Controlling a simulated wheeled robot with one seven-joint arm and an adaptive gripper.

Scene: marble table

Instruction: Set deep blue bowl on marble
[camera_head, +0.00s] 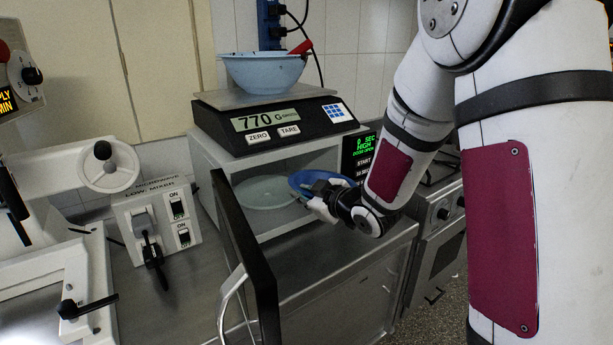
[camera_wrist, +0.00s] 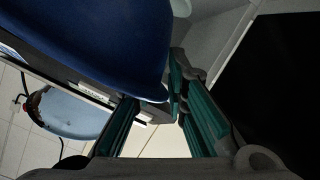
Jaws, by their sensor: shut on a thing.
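The deep blue bowl (camera_head: 314,180) is at the right side of the open microwave's mouth in the head view, partly behind my gripper. My gripper (camera_head: 316,205) is at the bowl's near side, shut on its rim. In the wrist view the bowl (camera_wrist: 95,45) fills the upper left, with its edge between the teal fingers of my gripper (camera_wrist: 155,108). The head view does not clearly show whether the bowl touches the microwave floor. I see no surface that is plainly marble.
The microwave (camera_head: 345,150) has its dark door (camera_head: 245,260) swung out to the left of my gripper. A pale plate (camera_head: 268,192) is inside. On top, a scale (camera_head: 270,128) carries a light blue bowl (camera_head: 262,72). A grey counter (camera_head: 310,270) lies below; a stove (camera_head: 440,215) stands right.

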